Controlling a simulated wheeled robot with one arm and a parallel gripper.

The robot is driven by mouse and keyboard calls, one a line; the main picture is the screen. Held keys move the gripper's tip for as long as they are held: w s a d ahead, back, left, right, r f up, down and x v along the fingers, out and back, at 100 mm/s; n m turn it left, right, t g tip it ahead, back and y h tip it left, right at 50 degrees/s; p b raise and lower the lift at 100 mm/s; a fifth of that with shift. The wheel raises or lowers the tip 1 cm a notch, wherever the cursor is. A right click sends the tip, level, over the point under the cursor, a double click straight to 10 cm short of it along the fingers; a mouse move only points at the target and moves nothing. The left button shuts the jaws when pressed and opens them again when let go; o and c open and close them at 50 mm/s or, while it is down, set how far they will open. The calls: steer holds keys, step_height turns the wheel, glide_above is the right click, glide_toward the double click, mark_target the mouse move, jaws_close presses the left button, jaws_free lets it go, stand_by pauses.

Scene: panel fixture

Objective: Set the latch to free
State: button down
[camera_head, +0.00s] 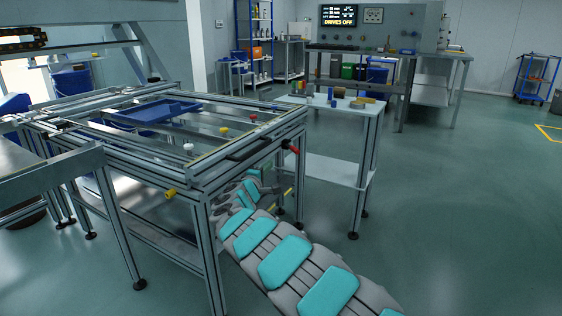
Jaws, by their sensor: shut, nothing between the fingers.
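The latch is not plain to pick out. A red-tipped dark handle (293,149) sticks out at the right front corner of the aluminium frame table (195,180), and a yellow knob (170,193) sits on its front side. I cannot tell which of them, if either, is the latch, or how it is set. My grey and teal arm rises from the bottom right and folds beside the table's right front leg. My gripper (275,188) is small and partly hidden at the arm's end, below the red-tipped handle and apart from it. It is shut and empty.
The table top carries rails, a blue tray (155,111), a white knob (188,147) and more small coloured knobs. A small side table (325,172) with small parts stands right behind my arm. A workbench (390,58) stands at the back. The floor at right is clear.

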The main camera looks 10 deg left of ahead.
steer(key=p, duration=0.1)
glide_toward(291, 149)
steer(key=w+a, duration=0.2)
steer(key=w, duration=0.1)
steer(key=shift+w+d, duration=1.25)
steer(key=shift+d, duration=0.3)
steer(key=shift+d+f, duration=0.1)
